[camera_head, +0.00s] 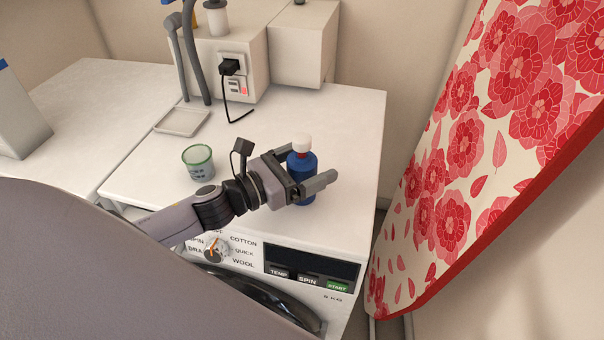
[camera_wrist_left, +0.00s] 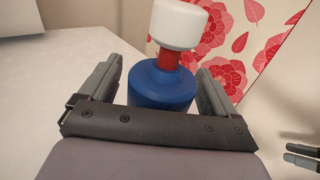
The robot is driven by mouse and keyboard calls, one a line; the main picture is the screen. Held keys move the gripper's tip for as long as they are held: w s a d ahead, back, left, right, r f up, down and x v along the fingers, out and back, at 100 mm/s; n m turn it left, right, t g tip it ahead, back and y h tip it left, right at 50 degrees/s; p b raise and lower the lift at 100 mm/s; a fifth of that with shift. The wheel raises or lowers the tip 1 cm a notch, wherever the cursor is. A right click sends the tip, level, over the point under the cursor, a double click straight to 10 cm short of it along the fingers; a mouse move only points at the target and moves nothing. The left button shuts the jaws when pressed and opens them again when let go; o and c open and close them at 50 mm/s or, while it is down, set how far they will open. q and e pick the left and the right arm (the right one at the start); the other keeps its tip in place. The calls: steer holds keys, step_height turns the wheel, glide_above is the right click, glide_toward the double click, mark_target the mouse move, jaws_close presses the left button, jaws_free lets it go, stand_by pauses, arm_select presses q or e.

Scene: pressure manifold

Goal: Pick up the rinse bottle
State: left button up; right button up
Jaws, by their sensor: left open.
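The rinse bottle (camera_head: 304,166) is blue with a red neck and a white cap. It stands upright on the white top of the washing machine (camera_head: 345,130), near its front right. My left gripper (camera_head: 312,168) is open, with its fingers on either side of the bottle. In the left wrist view the bottle (camera_wrist_left: 163,85) stands between the two fingers (camera_wrist_left: 160,82), and gaps show beside it. The lower part of the bottle is hidden by the gripper. The right gripper does not show in the head view; a dark gripper-like part shows at the wrist view's right edge.
A green-rimmed cup (camera_head: 198,162) stands left of the arm. A shallow tray (camera_head: 182,122) lies behind it. A white unit with a plug and cable (camera_head: 230,68) stands at the back. A floral ironing board (camera_head: 450,170) leans at the right. The top behind the bottle is clear.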

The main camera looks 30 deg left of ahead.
arm_select(q)
steer(key=shift+w+d, duration=0.15)
steer(key=shift+w, duration=0.1)
steer(key=c, duration=1.2)
steer(key=shift+o, duration=0.2)
steer(key=shift+r, duration=0.1)
step_height(320, 180, up, 20)
steer(key=p, duration=0.3)
steer(key=shift+f+p, duration=0.2)
steer(key=shift+p, duration=0.1)
